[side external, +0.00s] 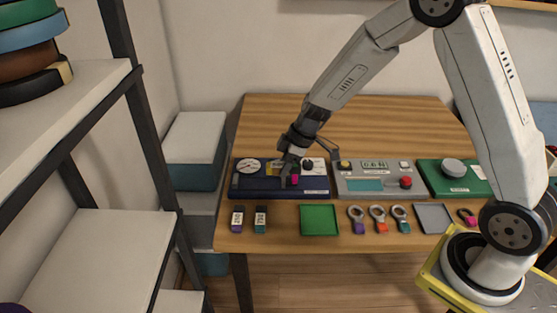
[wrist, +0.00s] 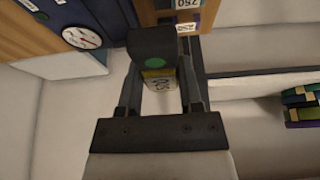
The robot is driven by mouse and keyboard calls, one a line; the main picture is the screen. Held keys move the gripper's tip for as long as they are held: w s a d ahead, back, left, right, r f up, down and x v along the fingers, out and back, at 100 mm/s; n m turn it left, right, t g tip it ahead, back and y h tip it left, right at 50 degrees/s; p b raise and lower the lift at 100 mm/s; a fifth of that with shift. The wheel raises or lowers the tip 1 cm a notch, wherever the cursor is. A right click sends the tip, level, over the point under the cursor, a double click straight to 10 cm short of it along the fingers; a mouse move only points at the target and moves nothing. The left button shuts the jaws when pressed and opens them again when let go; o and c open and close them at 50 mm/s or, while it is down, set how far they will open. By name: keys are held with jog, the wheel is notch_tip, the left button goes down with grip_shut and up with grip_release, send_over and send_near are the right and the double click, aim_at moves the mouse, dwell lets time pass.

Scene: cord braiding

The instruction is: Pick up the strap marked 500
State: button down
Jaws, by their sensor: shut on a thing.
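My gripper (side external: 291,170) is over the dark blue panel at the left of the row of devices. It also shows in the wrist view (wrist: 160,80), shut on a strap (wrist: 160,84). A dark end with a green dot, a yellowish band and a white label show between the fingers. The label is partly hidden; its visible figures look like 50, turned over, and I cannot read the full number. In the side view a small magenta patch shows at the fingertips. Two labelled straps, one purple (side external: 237,219) and one teal (side external: 260,219), lie at the table's front left.
The dark blue panel (side external: 250,186) with a dial, a grey device (side external: 350,195) and a green box (side external: 433,176) stand in a row. In front lie a green tray (side external: 319,220), several ringed straps (side external: 377,219) and a grey tray (side external: 434,218). The table's back is clear.

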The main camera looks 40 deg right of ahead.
jog(key=shift+s+r, duration=0.2)
jog(key=shift+s, duration=0.15)
